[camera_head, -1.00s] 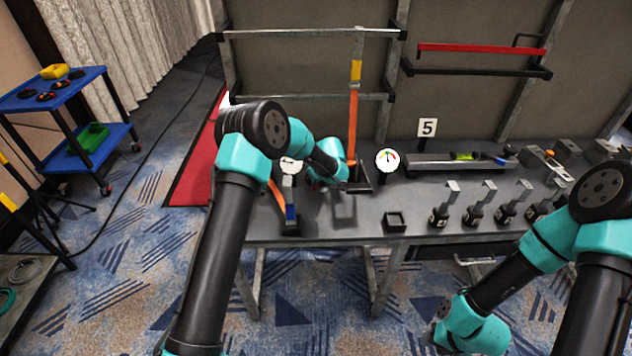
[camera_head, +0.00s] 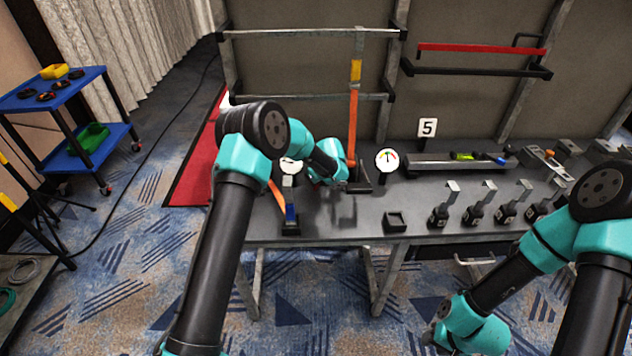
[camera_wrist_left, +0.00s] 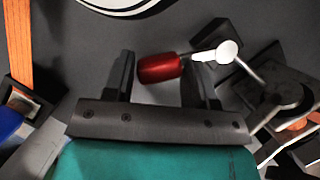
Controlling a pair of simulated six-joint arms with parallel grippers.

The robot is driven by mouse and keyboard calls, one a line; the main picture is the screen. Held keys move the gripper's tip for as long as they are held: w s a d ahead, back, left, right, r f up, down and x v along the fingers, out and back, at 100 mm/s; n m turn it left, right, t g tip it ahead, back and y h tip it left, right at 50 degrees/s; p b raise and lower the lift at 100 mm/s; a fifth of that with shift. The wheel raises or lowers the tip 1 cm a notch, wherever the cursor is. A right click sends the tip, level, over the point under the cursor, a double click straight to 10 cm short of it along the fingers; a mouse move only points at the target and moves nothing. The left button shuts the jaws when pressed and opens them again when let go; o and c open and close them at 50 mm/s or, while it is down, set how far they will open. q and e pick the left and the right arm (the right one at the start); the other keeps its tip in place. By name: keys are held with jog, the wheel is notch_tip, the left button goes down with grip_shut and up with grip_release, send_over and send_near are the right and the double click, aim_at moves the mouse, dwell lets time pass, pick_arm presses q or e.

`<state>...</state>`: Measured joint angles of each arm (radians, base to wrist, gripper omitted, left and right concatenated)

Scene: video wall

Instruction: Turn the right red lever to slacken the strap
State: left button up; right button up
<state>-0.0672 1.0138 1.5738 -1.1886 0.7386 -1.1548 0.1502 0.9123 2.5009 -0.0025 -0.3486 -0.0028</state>
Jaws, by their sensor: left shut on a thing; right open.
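The right red lever's handle (camera_wrist_left: 160,67) shows in the left wrist view, joined by a pale rod to a metal ratchet mount (camera_wrist_left: 285,95). My left gripper (camera_wrist_left: 158,58) has its two dark fingers on either side of the handle and is shut on it. In the head view my left arm hides the lever. An orange strap (camera_head: 353,125) rises upright from the bench behind the left wrist. A round white gauge (camera_head: 387,160) stands right of it. My right gripper (camera_head: 434,336) hangs low in front of the bench, mostly hidden by its own wrist; it is open.
The grey bench (camera_head: 340,222) carries a small black square tray (camera_head: 396,222) and several numbered black holders with metal tabs. A second orange strap (camera_wrist_left: 18,45) with a blue end lies at left. A blue trolley (camera_head: 55,95) stands far left. The bench front is mostly clear.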

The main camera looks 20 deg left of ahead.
pick_arm(q)
jog(key=shift+d+n+g+y, duration=0.45)
jog(key=shift+d+n, duration=0.4)
jog(key=shift+n, duration=0.65)
jog(key=o, duration=1.2)
jog(key=shift+o, duration=0.2)
jog(key=shift+r, duration=0.15)
jog(key=v, duration=1.7)
jog(key=shift+r, duration=0.2)
jog(key=shift+a, duration=0.15)
